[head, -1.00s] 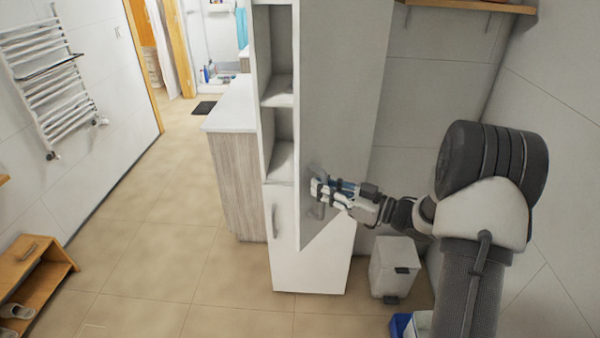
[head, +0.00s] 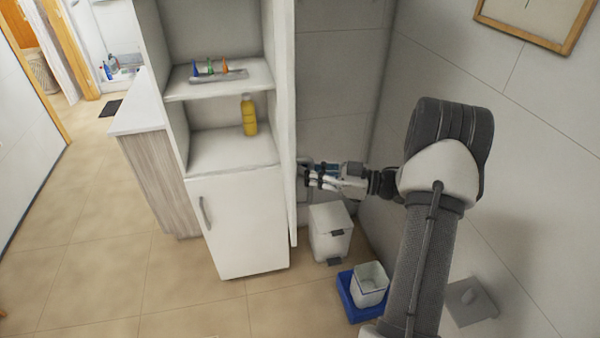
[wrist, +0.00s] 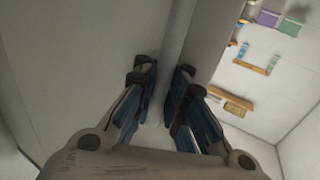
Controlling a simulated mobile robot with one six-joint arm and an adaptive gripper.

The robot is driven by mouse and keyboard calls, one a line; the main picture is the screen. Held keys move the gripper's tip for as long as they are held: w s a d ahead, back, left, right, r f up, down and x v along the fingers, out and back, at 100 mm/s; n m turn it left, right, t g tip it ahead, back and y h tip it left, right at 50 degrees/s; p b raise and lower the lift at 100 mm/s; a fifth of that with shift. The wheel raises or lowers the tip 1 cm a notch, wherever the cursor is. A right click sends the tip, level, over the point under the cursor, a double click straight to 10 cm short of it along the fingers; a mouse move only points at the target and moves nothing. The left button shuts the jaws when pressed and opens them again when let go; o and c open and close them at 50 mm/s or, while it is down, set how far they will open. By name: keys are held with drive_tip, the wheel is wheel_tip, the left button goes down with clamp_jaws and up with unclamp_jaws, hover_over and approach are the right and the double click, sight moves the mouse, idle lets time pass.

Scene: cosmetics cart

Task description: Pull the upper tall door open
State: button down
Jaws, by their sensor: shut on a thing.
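The upper tall door (head: 284,120) of the white cabinet stands wide open. It shows nearly edge-on in the head view, swung out on the right side of the open shelves. My gripper (head: 306,174) is at the door's outer face, low down, and is shut on the door handle. The handle is mostly hidden by the fingers. In the wrist view my gripper's fingers (wrist: 162,80) close in near a pale upright strip, with a broad grey surface to the left.
The shelves hold a small tray (head: 219,76) with coloured tubes and a yellow bottle (head: 249,115). The lower door (head: 240,222) is shut. A white pedal bin (head: 329,232) and a blue tray (head: 346,291) with a white container stand at right.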

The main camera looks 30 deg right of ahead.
drive_tip(key=shift+s+f, duration=0.1)
drive_tip(key=shift+s, duration=0.05)
drive_tip(key=c, duration=1.9)
unclamp_jaws()
drive_tip(key=shift+s+a, duration=0.1)
drive_tip(key=shift+s, duration=0.05)
drive_tip(key=o, duration=0.3)
drive_tip(key=v, duration=1.2)
drive_tip(key=shift+r, duration=0.2)
